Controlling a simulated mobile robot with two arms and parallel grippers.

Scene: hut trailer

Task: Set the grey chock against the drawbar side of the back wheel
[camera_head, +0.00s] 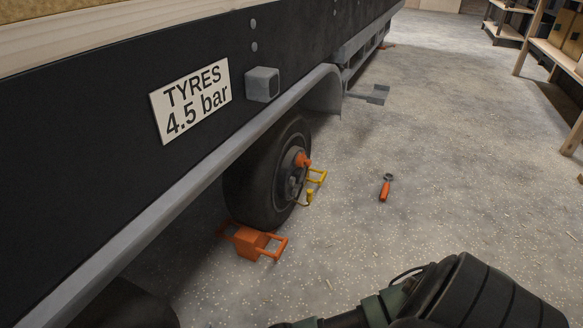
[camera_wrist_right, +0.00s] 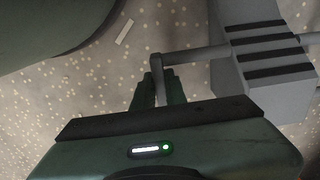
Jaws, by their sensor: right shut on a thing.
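The grey chock (camera_wrist_right: 235,35), with dark ribs on one face, is in the right wrist view. My right gripper (camera_wrist_right: 160,85) is shut on its grey bar handle (camera_wrist_right: 188,56), and the chock is at the right of the fingers. In the head view a black wheel (camera_head: 262,185) stands under the trailer. A dark rounded shape (camera_head: 125,305) at the bottom left may be another wheel. The right gripper's fingers and the grey chock do not show there. My left gripper is not in view.
An orange chock (camera_head: 249,243) sits at the near side of the wheel. A red-handled tool (camera_head: 385,189) lies on the floor. A grey step (camera_head: 372,94) sticks out farther back. Floor to the right is mostly clear, before shelves (camera_head: 555,55).

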